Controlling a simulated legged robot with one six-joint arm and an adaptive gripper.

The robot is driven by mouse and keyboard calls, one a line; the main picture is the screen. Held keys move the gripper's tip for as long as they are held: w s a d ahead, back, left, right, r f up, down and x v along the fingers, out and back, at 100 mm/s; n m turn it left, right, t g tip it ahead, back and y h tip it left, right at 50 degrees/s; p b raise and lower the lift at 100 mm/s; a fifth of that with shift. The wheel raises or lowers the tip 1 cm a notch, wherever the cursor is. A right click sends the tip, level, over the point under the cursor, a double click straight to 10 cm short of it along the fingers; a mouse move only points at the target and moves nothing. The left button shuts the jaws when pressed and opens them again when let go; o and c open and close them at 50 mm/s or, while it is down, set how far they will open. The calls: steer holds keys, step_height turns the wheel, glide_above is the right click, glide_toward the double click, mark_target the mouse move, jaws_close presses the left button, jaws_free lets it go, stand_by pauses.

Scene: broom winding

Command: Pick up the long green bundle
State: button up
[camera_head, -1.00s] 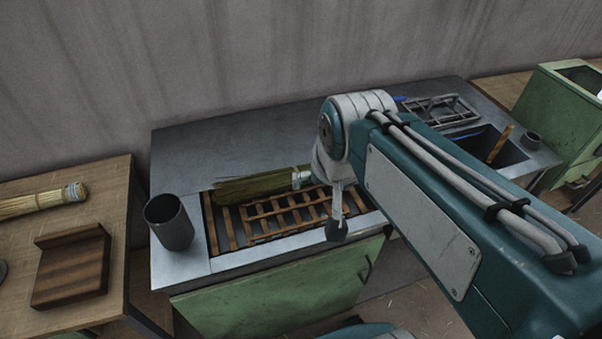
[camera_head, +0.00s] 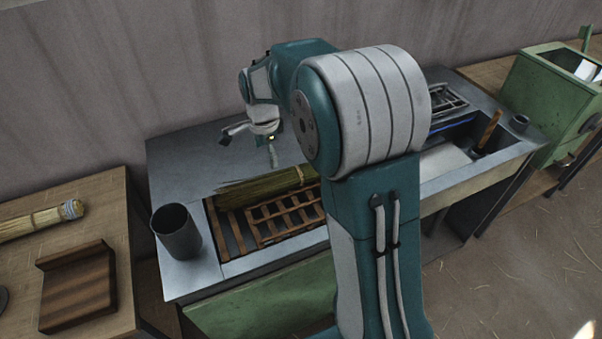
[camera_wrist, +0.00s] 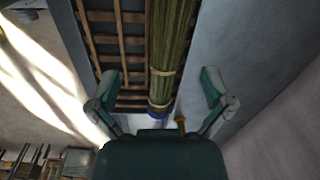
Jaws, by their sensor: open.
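The long green bundle (camera_head: 262,187) lies on a wooden slatted rack (camera_head: 285,217) set in the metal workbench. In the wrist view the bundle (camera_wrist: 174,45) runs from the top edge down to a tied end, with a pale band and a blue band there. My gripper (camera_head: 250,145) is above the bench, over the back side of the bundle. In the wrist view my open gripper (camera_wrist: 158,92) has one finger on each side of the bundle's tied end, with nothing held. My arm hides the bundle's right end in the head view.
A dark metal cup (camera_head: 176,232) stands at the bench's left corner. A left table (camera_head: 100,200) holds a pale straw bundle (camera_head: 40,218) and a wooden block (camera_head: 77,285). A sink with a wooden handle (camera_head: 489,128) and a green machine (camera_head: 553,95) are at right.

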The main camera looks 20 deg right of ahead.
mark_target(263, 180)
steer(key=shift+m+g, duration=0.3)
steer(key=shift+m, duration=0.6)
steer(key=f, duration=0.1)
steer(key=w+a+f, duration=0.2)
steer(key=f, duration=0.1)
steer(key=shift+w, duration=0.1)
steer(key=f, duration=0.4)
steer(key=shift+d, duration=0.4)
steer(key=shift+d+f, duration=0.25)
steer(key=shift+f, duration=0.35)
steer(key=f, duration=0.3)
steer(key=a+f, duration=0.1)
steer(key=f, duration=0.1)
steer(key=shift+w, duration=0.1)
steer(key=shift+d, duration=0.25)
steer(key=shift+d, duration=0.1)
steer(key=shift+c, duration=1.3)
steer(key=shift+r, duration=0.1)
steer(key=c, duration=0.8)
steer(key=shift+c, duration=0.3)
